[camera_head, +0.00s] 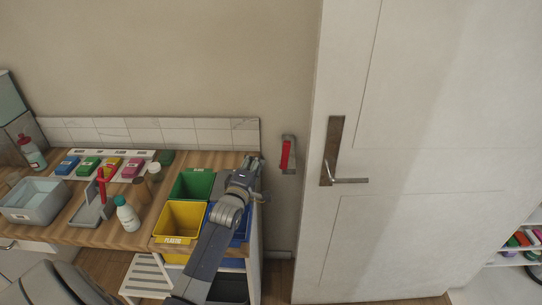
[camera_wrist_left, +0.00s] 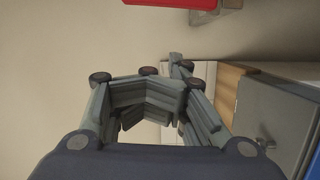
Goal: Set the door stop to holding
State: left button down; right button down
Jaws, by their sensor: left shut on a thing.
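A red lever on a pale wall plate (camera_head: 288,155), seemingly the door stop, is on the wall just left of the white door (camera_head: 410,130). In the left wrist view a red part (camera_wrist_left: 172,3) is cut off by the top edge. My left gripper (camera_head: 254,165) is left of the lever in the head view, above the counter's right end, and apart from it. In the left wrist view its fingers (camera_wrist_left: 150,82) are brought together; what is between them cannot be made out. My right gripper is not in view.
The door has a metal lever handle (camera_head: 345,180). Under my left arm are a yellow bin (camera_head: 180,220), a green bin (camera_head: 192,184) and a blue bin (camera_head: 241,230). A bottle (camera_head: 127,214) and a grey basin (camera_head: 35,201) stand on the counter.

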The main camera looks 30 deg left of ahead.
aim_at(285, 155)
pick_arm(q)
jog(key=w+d, duration=0.1)
jog(key=w+p, duration=0.1)
jog(key=w, duration=0.1)
jog(key=w+d, duration=0.1)
jog(key=shift+w+d+f+p, duration=0.15)
jog(key=shift+w+d+p, duration=0.15)
jog(key=shift+w+p, duration=0.1)
jog(key=shift+w+f, duration=0.1)
